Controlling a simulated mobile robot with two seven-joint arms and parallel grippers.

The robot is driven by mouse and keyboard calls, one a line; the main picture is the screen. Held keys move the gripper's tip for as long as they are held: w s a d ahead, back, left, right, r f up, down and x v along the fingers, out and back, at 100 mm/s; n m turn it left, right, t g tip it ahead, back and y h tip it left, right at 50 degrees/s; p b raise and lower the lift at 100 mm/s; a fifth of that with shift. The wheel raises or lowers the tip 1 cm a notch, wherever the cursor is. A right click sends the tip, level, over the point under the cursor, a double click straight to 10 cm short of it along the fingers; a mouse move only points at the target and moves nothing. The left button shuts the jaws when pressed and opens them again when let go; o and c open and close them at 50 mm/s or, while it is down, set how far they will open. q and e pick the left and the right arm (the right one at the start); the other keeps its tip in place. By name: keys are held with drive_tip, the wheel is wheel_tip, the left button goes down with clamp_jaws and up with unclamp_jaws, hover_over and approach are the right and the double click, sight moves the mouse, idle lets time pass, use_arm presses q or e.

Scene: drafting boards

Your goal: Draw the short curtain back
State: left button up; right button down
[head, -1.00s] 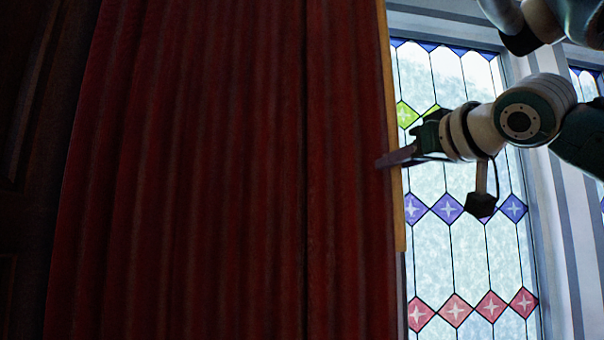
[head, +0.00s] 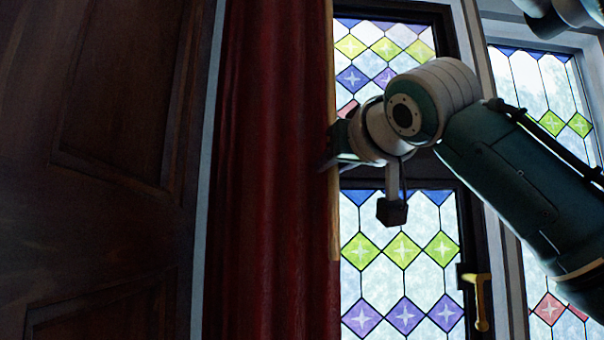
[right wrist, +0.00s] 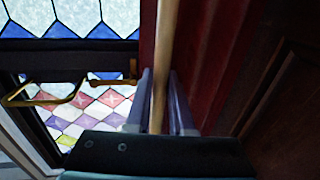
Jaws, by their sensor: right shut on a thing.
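The red curtain (head: 265,170) hangs in folds in the middle left of the head view. A pale wooden strip or rod (head: 331,90) runs down its right edge. My right gripper (head: 328,165) is at this edge, shut on the wooden rod. In the right wrist view the rod (right wrist: 163,60) passes between the two fingers of the gripper (right wrist: 163,105), with red cloth behind it. The far fingertip is partly hidden by the curtain edge in the head view. My left gripper is not in view.
A dark panelled wooden surface (head: 110,150) stands left of the curtain. To the right are leaded stained-glass panes (head: 400,255) in a dark frame with a brass handle (head: 480,298). Another window (head: 540,100) is farther right.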

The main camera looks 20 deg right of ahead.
drive_tip(key=a, duration=0.2)
drive_tip(key=w+a, duration=0.1)
drive_tip(key=a, duration=0.2)
drive_tip(key=shift+w+a+f, duration=0.15)
drive_tip(key=shift+w+a, duration=0.1)
drive_tip(key=shift+a, duration=0.1)
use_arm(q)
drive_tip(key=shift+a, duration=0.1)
use_arm(e)
drive_tip(key=c, duration=0.8)
unclamp_jaws()
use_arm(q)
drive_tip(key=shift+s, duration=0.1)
use_arm(e)
drive_tip(key=shift+s, duration=0.15)
